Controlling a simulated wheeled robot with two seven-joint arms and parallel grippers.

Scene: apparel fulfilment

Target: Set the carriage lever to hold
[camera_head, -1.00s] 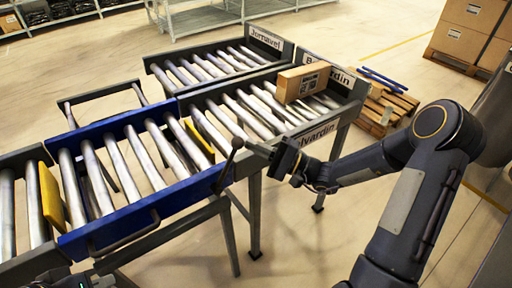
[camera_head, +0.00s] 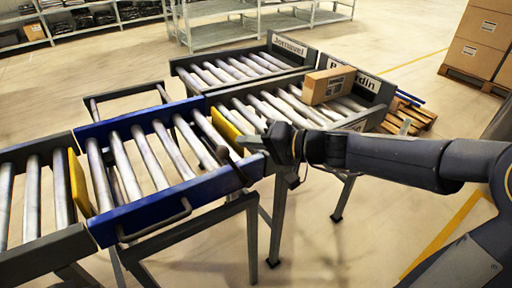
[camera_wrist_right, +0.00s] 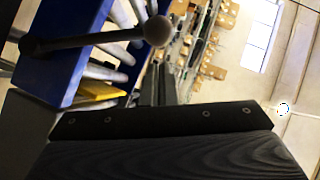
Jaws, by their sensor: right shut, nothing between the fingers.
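The blue carriage (camera_head: 152,207) holds several rollers and sits between two conveyor sections. Its dark lever with a ball knob (camera_head: 222,152) stands at the carriage's right end and leans left, over the rollers. In the right wrist view the ball knob (camera_wrist_right: 157,31) and its rod show beyond the fingers, apart from them in that picture. My right gripper (camera_head: 243,141) is shut and empty, just right of the knob; whether it touches the lever is unclear in the head view. No hold marking is readable. My left gripper is out of view.
Yellow plates (camera_head: 78,180) stand at both ends of the carriage. A cardboard box (camera_head: 328,85) lies on the right-hand conveyor near its name signs. Stacked boxes (camera_head: 482,45) on a pallet stand at the back right. Floor is clear in front.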

